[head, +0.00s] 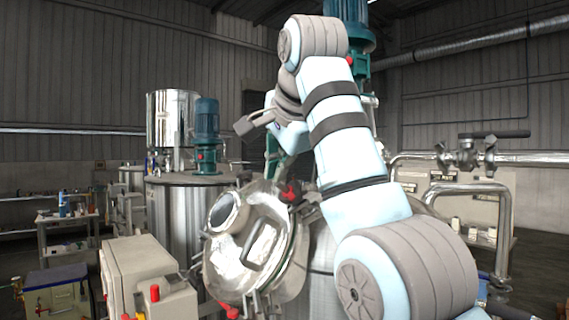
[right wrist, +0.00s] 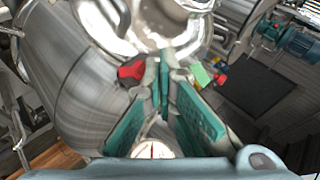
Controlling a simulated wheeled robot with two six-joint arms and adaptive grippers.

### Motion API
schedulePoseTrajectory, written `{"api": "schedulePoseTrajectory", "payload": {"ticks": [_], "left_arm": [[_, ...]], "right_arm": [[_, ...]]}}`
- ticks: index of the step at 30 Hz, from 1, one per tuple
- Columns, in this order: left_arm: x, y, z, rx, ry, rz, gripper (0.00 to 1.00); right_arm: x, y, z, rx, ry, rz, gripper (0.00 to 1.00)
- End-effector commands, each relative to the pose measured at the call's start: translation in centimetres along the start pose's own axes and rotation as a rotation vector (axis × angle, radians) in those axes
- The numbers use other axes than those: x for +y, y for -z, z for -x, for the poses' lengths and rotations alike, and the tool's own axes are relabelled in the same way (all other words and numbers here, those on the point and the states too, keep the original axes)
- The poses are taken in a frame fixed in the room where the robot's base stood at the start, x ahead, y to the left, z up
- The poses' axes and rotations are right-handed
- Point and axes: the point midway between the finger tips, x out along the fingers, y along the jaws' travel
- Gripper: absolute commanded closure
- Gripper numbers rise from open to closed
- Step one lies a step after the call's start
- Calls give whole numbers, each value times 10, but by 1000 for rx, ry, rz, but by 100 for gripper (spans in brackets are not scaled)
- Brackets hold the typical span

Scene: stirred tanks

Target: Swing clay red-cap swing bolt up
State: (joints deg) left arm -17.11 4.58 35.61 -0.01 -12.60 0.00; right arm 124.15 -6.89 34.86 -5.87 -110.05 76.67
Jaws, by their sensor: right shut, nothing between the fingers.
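A red cap (head: 290,192) sits at the upper rim of the round steel hatch (head: 225,262). Another red cap (head: 229,312) shows low at the hatch's front edge. I cannot tell from colour alone which one is the clay cap. My right gripper (head: 272,168) is shut and empty, just above and left of the upper cap, partly hidden by my wrist. In the right wrist view the shut teal-padded fingers (right wrist: 164,75) point at the shiny hatch metal. A red cap (right wrist: 132,69) is just left of the fingertips. Another red part (right wrist: 220,80) is to their right. My left gripper is out of view.
A steel tank (head: 172,215) with a teal motor (head: 207,125) stands behind at left. A beige box (head: 138,265) with red buttons stands at front left. Steel pipes (head: 470,190) run at right. My right arm hides much of the middle.

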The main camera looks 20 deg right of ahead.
Motion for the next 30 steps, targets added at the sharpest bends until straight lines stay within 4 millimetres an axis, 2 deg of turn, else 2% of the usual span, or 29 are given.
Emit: {"api": "schedulePoseTrajectory", "payload": {"ticks": [22,26,30], "left_arm": [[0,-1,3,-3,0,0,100],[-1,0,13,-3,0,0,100],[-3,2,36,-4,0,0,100]], "right_arm": [[-2,-2,-3,1,-2,-2,100],[-8,7,6,0,-1,-2,100],[-21,28,26,-3,4,1,100]]}}
